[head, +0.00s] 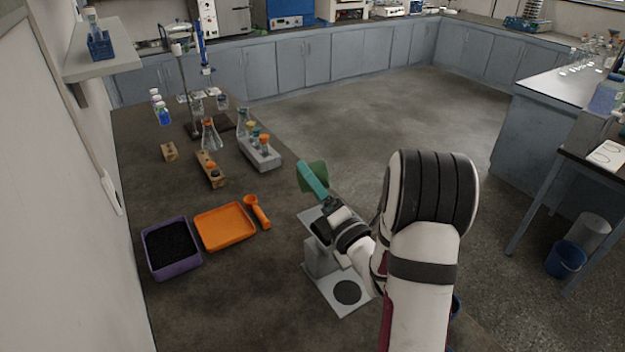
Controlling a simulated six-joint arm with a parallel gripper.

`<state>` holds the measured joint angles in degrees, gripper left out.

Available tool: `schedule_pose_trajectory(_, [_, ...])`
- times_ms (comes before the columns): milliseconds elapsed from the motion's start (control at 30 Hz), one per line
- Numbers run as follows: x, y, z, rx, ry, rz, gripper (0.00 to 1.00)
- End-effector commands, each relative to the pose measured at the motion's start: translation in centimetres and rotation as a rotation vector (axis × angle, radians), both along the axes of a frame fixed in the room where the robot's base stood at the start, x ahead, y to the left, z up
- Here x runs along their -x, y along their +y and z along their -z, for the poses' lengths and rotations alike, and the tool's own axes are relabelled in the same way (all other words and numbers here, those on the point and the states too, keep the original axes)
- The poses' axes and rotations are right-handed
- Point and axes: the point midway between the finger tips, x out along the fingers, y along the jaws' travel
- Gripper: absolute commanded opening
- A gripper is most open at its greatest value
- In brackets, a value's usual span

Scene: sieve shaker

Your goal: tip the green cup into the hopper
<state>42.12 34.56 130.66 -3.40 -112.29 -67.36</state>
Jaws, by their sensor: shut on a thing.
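The green cup (312,178) is up in the air near the right edge of the dark bench, tilted on its side. My gripper (327,200) is shut on the cup at its lower right side. Cup and gripper are above the back of a light grey apparatus (323,262), which has a flat plate on top and a base with a black disc (347,292). My arm and gripper hide part of this apparatus. I cannot clearly make out a hopper opening, nor whether anything is in the cup.
A purple tray of black grains (180,270), an orange tray (224,241) and an orange scoop (257,212) lie to the left. Behind them are a grey rack with capped bottles (261,156), flasks (211,136) and a stand (186,90). The front of the bench is bare.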

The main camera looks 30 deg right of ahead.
Motion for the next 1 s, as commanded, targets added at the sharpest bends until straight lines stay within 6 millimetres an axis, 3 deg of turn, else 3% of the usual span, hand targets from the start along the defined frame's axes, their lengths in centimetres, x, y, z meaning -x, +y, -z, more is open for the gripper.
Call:
schedule_pose_trajectory(167, [-0.07, 0.17, -0.18, 0.261, 0.145, 0.000, 0.06])
schedule_pose_trajectory(433, [-0.10, 0.18, -0.01, 0.303, 0.171, 0.000, 0.06])
schedule_pose_trajectory(633, [0.02, -0.03, -0.14, 0.595, 0.335, 0.000, 0.06])
schedule_pose_trajectory(900, [0.08, -0.12, 0.07, 0.646, 0.368, 0.000, 0.06])
schedule_pose_trajectory(1000, [0.23, -0.38, -0.21, 0.778, 0.440, 0.001, 0.06])
